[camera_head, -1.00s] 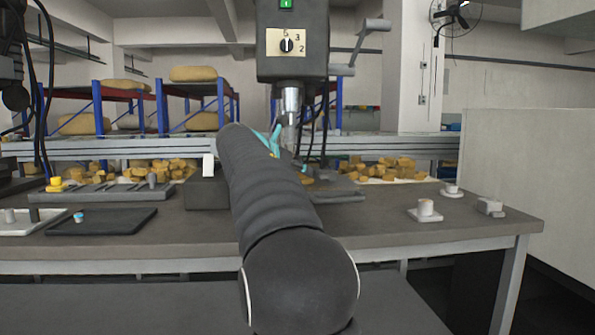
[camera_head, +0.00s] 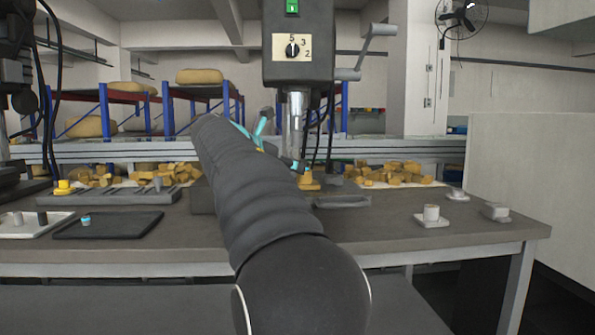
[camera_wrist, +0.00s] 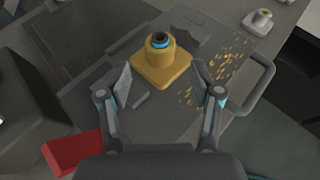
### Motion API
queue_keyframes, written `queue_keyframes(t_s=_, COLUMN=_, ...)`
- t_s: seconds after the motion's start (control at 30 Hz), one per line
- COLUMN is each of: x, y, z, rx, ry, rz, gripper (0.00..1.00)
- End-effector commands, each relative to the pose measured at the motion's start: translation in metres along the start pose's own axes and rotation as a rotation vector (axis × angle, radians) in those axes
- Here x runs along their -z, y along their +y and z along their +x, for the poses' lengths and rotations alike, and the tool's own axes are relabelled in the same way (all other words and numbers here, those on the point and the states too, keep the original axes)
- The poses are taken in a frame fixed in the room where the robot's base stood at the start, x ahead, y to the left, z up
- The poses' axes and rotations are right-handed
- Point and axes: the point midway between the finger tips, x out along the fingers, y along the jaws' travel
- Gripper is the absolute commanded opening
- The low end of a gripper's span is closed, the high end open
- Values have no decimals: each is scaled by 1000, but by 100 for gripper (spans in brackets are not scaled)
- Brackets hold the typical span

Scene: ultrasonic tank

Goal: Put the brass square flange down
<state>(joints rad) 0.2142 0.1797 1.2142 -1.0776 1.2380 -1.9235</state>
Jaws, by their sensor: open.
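The brass square flange (camera_wrist: 161,67) is yellow, with a square base and a round boss that has a dark, blue-ringed top. It sits upright on a grey plate (camera_wrist: 165,122) in the wrist view. In the head view the flange (camera_head: 309,181) shows below the drill spindle, just right of my arm. My gripper (camera_wrist: 162,84) is open, its two fingers spread either side of the flange's near edge, with a visible gap on each side. In the head view my arm hides most of the gripper.
The drill press head (camera_head: 298,45) and its spindle hang over the plate. Brass-coloured chips (camera_wrist: 222,67) lie right of the flange. A red block (camera_wrist: 72,150) is at lower left. White parts (camera_head: 431,214) stand on the right of the bench (camera_head: 390,235), with bare room around them.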

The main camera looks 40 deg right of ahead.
Motion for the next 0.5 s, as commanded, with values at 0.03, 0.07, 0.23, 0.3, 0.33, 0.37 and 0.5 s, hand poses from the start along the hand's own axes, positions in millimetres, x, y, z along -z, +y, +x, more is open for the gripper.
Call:
queue_keyframes(t_s=0.03, x=-1, y=1, z=-11, rx=-5, ry=-1, rz=0, gripper=64)
queue_keyframes(t_s=0.07, x=-1, y=0, z=-16, rx=-4, ry=0, rz=1, gripper=64)
queue_keyframes(t_s=0.23, x=0, y=0, z=-38, rx=-2, ry=0, rz=0, gripper=64)
queue_keyframes(t_s=0.3, x=0, y=0, z=-43, rx=-2, ry=-1, rz=1, gripper=64)
queue_keyframes(t_s=0.33, x=0, y=0, z=-44, rx=-1, ry=-1, rz=1, gripper=64)
queue_keyframes(t_s=0.37, x=0, y=0, z=-45, rx=-1, ry=-1, rz=1, gripper=64)
queue_keyframes(t_s=0.5, x=0, y=0, z=-47, rx=0, ry=0, rz=1, gripper=64)
